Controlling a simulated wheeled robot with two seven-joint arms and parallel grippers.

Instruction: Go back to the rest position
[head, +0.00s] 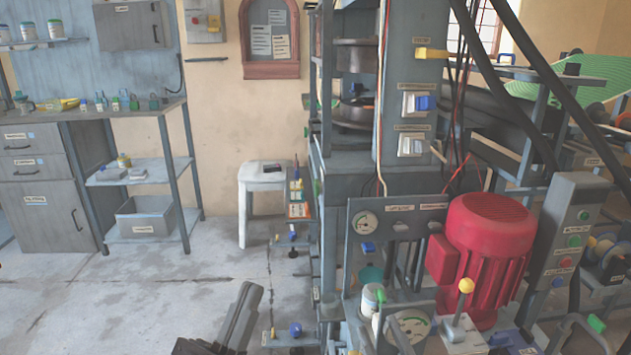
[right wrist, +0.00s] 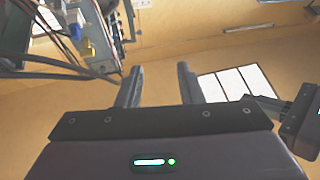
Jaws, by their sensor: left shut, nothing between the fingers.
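My left gripper (head: 252,290) shows at the bottom of the head view, left of the press. Its dark fingers lie close together, pointing up and away, with nothing between them. My right gripper (right wrist: 159,70) shows in the right wrist view with its two fingers apart and empty. It is not seen in the head view. The plate press (head: 345,180) stands right of centre in the head view, with a red motor (head: 490,235) and gauges at its front.
A workbench (head: 90,115) with drawers and a lower shelf stands along the left wall. A white stool (head: 259,178) stands by the back wall. A control box (head: 568,235) with buttons is right of the motor. The concrete floor at left is clear.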

